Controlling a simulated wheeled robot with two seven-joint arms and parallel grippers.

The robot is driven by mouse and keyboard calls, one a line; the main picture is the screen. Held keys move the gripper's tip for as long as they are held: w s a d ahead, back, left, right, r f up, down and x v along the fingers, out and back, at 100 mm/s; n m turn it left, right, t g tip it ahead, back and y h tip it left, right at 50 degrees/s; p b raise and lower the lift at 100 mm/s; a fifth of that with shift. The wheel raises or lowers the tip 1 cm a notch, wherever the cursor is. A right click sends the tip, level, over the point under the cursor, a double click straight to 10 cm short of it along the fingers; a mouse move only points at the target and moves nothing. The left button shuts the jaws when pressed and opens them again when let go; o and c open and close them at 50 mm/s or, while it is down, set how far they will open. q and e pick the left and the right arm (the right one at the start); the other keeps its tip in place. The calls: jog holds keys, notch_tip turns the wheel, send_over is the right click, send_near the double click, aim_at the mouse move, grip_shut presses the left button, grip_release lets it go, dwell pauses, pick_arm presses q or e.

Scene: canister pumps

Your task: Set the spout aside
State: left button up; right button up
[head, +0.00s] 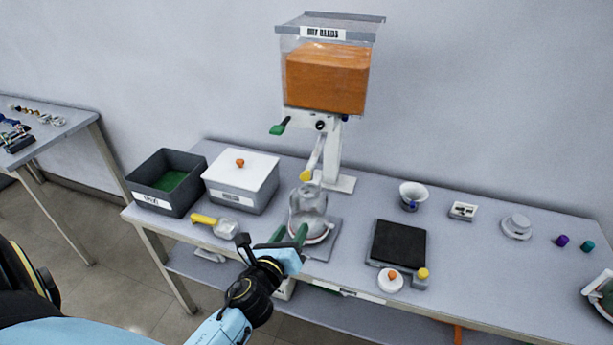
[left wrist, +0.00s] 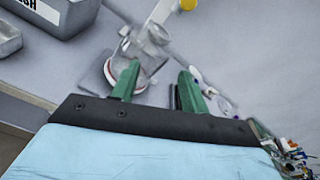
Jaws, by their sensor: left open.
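A white spout (head: 316,156) hangs from the dispenser with the orange block behind its clear front. Its yellow tip (head: 306,176) is just above a clear canister (head: 309,203). The canister stands upright on a round base on a grey plate. My left gripper (head: 289,236) is open and empty, its green fingers in front of the canister's lower part. In the left wrist view, the open fingers (left wrist: 157,82) point at the canister (left wrist: 148,48), and a yellow piece (left wrist: 188,4) shows at the top edge. Whether the fingers touch the canister is unclear.
A dark bin (head: 165,193), a white-lidded box (head: 241,180) and a yellow-handled scoop (head: 215,224) are left of the canister. A black-topped scale (head: 399,243), a white funnel-like cup (head: 412,194) and small caps are to the right. Bare tabletop lies between them.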

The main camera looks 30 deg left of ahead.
aim_at(304, 178)
pick_arm(q)
notch_tip(304, 178, up, 7)
jog(key=a+m+t+y, duration=0.1)
jog(key=m, duration=0.2)
jog(key=x, duration=1.3)
jog(key=shift+w+d+r+p, duration=0.15)
jog(key=shift+w+p, duration=0.25)
jog(key=shift+w, duration=0.05)
grip_shut()
